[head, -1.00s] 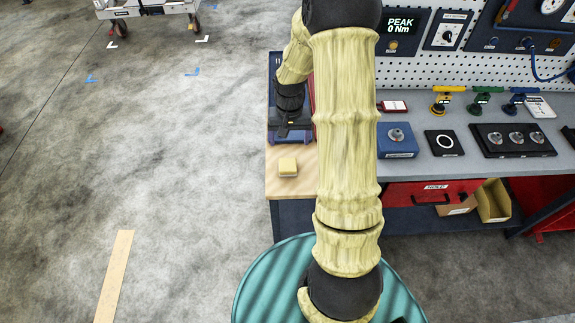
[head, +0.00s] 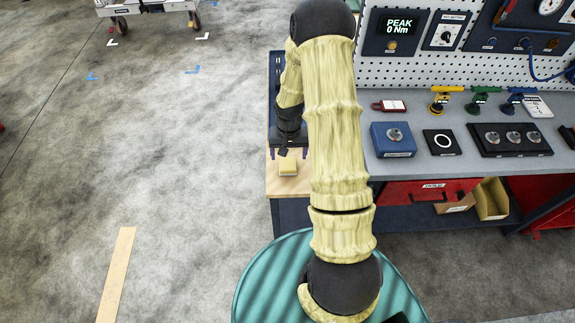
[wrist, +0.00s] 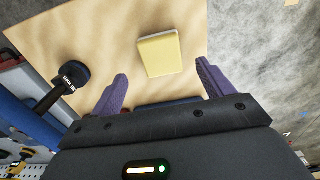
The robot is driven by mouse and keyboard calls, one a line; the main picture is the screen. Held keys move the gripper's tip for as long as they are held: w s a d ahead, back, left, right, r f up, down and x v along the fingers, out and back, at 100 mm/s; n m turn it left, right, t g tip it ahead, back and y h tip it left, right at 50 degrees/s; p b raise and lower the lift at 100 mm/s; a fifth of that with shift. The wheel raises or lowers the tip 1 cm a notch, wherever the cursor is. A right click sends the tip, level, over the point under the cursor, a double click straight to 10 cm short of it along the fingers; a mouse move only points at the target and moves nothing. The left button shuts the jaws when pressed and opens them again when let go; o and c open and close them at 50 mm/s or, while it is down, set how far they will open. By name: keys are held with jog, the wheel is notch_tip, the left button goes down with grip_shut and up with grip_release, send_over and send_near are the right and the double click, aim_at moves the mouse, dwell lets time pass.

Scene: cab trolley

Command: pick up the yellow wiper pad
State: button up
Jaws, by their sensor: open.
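The yellow wiper pad (wrist: 160,54) lies on a light wooden board at the end of the bench. In the head view the pad (head: 288,167) shows just below my gripper (head: 283,150). In the wrist view my gripper (wrist: 160,84) has its two purple fingers spread wide with nothing between them. The pad sits just beyond the fingertips, roughly centred between them and slightly tilted. I cannot tell the gripper's exact height above the board.
A dark knob-ended tool (wrist: 70,76) lies left of the fingers. A blue block (head: 394,139) and a black pad with a white ring (head: 442,142) stand further right on the grey bench.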

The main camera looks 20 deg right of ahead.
aim_at(288, 164)
jog(key=shift+a+f+p, duration=0.2)
jog(key=shift+f+p, duration=0.65)
jog(key=shift+f, duration=1.35)
jog(key=shift+c, duration=0.4)
jog(key=c, duration=1)
